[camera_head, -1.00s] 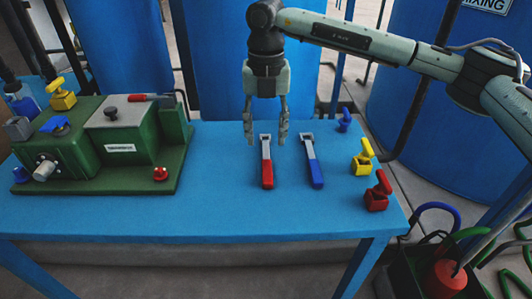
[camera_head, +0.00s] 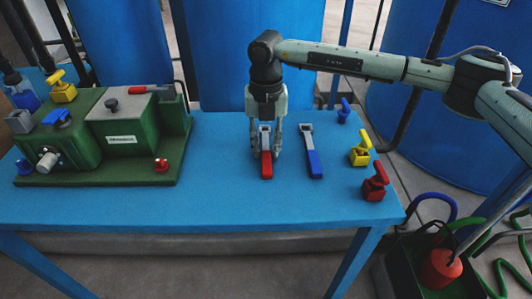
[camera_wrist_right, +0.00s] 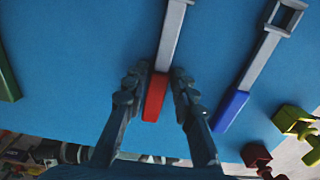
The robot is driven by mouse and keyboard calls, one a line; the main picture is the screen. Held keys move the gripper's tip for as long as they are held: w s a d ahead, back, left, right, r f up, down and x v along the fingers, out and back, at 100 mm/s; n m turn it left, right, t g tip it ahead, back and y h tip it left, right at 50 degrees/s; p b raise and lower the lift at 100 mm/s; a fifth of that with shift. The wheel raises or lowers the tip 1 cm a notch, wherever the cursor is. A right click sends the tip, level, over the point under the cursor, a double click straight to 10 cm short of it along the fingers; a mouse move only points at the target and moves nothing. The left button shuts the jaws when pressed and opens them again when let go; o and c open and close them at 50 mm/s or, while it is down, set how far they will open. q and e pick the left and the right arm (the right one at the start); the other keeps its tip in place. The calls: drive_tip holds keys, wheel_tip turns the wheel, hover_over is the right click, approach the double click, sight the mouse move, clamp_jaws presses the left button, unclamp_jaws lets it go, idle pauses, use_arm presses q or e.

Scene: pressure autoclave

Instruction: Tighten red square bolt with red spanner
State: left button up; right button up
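The red spanner (camera_head: 266,165) lies on the blue table with its red handle toward the front edge and its grey head toward the back. My right gripper (camera_head: 266,150) points down over it, open, with one finger on each side of the shaft. In the right wrist view the red handle (camera_wrist_right: 155,98) shows between the fingers (camera_wrist_right: 160,76), with a gap on both sides. A small red bolt (camera_head: 161,165) stands on the front right of the green machine's base; its square shape is too small to confirm. My left gripper is not in view.
A blue spanner (camera_head: 314,162) lies close to the right of the red one. Blue, yellow (camera_head: 360,151) and red (camera_head: 375,184) parts stand along the table's right edge. The green machine (camera_head: 130,150) fills the left side. The table between machine and red spanner is clear.

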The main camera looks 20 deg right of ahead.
clamp_jaws()
drive_tip(key=shift+r, duration=0.2)
